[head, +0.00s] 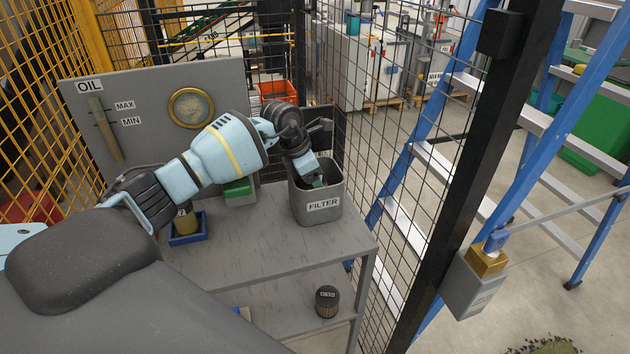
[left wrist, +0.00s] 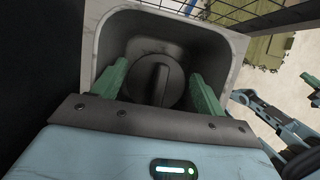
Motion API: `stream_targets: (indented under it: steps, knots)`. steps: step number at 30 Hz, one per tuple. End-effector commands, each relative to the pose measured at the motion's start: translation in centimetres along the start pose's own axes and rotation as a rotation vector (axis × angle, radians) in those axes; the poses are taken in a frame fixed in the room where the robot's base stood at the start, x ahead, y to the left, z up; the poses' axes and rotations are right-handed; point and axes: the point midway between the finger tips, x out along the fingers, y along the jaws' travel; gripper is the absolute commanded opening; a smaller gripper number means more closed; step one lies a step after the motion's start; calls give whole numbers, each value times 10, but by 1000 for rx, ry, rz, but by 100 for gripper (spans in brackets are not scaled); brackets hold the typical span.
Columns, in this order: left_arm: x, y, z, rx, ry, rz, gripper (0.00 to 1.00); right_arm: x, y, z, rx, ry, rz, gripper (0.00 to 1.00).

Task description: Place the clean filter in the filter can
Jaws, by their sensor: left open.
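The grey, open-topped can labelled FILTER (head: 322,206) stands at the right end of the bench top. My left gripper (head: 318,182) reaches down into its mouth. In the left wrist view the open green fingers (left wrist: 160,88) are inside the can's rim (left wrist: 100,40), one on each side of a dark round piece with a raised bar (left wrist: 151,62). I cannot tell whether they touch it.
A blue tray (head: 188,239) holding a yellowish cylinder (head: 186,219) and a green-and-grey box (head: 240,193) are on the bench. A back panel with a gauge (head: 191,107) rises behind. Wire mesh and a black post (head: 470,180) bound the right side.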

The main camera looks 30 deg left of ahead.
Motion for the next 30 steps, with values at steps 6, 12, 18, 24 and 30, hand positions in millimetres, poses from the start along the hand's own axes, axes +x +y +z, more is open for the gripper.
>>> stream_targets:
  steps: [6, 12, 18, 24, 30]
  knots:
    - [-37, 2, 2, 2, -2, 5, 73, 0, 0, 2, 1, -5, -1, 0]
    - [-81, 1, 3, 2, -5, 6, 73, 0, -1, 2, 2, -3, -1, 0]
    - [-112, 1, 3, 0, -2, 4, 73, 0, -1, 3, 3, -6, -1, 0]
    - [-126, 0, 3, 1, -2, 2, 73, 0, -1, 4, 3, -8, -1, 0]
    - [-127, 0, 3, 1, -2, 2, 73, 0, -1, 4, 4, -8, -1, 0]
